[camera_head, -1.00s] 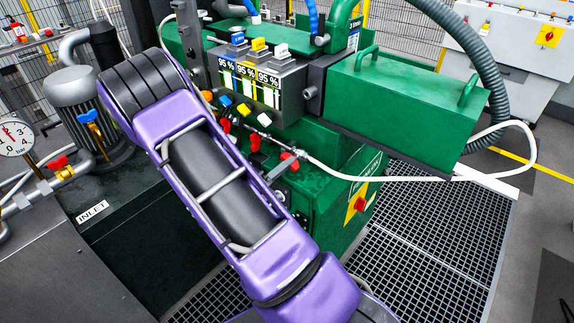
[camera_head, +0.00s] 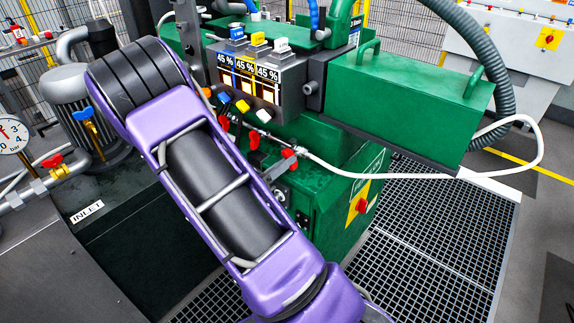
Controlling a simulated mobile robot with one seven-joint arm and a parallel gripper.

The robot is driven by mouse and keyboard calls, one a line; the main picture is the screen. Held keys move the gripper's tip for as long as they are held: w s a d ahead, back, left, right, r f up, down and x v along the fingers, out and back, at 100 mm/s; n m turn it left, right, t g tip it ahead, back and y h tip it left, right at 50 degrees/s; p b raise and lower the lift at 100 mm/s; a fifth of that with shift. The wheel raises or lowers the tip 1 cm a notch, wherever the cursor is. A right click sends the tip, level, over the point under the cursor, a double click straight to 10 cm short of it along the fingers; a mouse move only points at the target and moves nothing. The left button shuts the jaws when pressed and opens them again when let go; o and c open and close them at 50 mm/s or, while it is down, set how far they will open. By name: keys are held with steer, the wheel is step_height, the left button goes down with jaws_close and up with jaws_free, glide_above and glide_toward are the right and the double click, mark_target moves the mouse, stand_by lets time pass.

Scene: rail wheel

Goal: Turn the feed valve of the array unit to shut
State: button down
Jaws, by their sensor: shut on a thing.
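The array unit is the green machine (camera_head: 345,190) in the middle, with three display bars (camera_head: 250,80) each reading 45 %. A valve with a red handle (camera_head: 289,153) sits on its front, where a white hose joins. I take this to be the feed valve. My gripper (camera_head: 279,166) shows only as a small grey part at that red handle, just past the edge of my purple arm. It appears shut on the handle. My arm hides the rest of the gripper, and the handle's exact angle is hard to tell.
More red handles (camera_head: 254,139) and blue, yellow and white knobs (camera_head: 243,106) sit close by, left of the valve. The white hose (camera_head: 430,174) loops right. A green box (camera_head: 410,105) juts out above it. At left are an inlet pipe valve (camera_head: 52,160) and a pressure gauge (camera_head: 12,133).

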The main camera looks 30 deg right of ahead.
steer(key=shift+m+b, duration=0.5)
steer(key=shift+m, duration=0.7)
steer(key=m+b, duration=0.3)
steer(key=m, duration=0.1)
steer(key=shift+f, duration=0.1)
steer(key=c, duration=0.7)
jaws_free()
steer(key=p+v, duration=0.1)
steer(key=v, duration=0.6)
